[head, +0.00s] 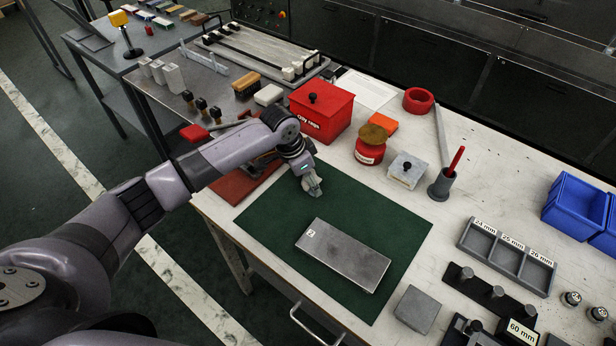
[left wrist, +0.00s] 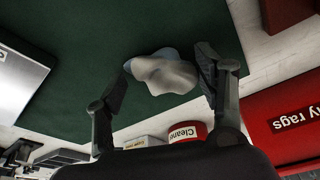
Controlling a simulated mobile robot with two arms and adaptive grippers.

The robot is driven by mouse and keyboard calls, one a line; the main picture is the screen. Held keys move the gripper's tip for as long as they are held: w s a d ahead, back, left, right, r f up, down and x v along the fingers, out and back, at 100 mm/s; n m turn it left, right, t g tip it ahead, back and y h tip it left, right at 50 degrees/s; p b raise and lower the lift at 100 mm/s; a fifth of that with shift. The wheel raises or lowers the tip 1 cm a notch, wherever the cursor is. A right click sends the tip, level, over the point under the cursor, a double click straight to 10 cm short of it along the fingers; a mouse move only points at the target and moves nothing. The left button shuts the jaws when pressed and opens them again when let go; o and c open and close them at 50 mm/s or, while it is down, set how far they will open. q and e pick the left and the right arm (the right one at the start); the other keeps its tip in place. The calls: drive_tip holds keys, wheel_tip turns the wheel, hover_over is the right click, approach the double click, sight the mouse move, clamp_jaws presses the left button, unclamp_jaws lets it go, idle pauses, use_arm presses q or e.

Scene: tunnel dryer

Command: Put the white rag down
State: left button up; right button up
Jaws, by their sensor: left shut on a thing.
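The white rag (left wrist: 163,72) is a small crumpled bundle between the fingers of my left gripper (left wrist: 163,78) in the left wrist view. The gripper is shut on it, over the green mat. In the head view my left gripper (head: 312,184) points down at the upper left part of the green mat (head: 275,222); the rag is hard to make out there. I cannot tell whether the rag touches the mat. My right gripper is not in view.
A grey steel block (head: 343,254) lies on the mat. Behind the gripper stand a red rag box (head: 320,110), a red cleaner can (head: 370,152) and a grey block with a black knob (head: 408,170). Blue bins (head: 577,207) stand at right. The mat's left part is clear.

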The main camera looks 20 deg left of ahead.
use_arm(q)
drive_tip(key=shift+f, duration=0.1)
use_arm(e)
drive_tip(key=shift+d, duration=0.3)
use_arm(q)
drive_tip(key=o, duration=1)
drive_tip(key=shift+o, duration=0.2)
drive_tip(key=v, duration=1.2)
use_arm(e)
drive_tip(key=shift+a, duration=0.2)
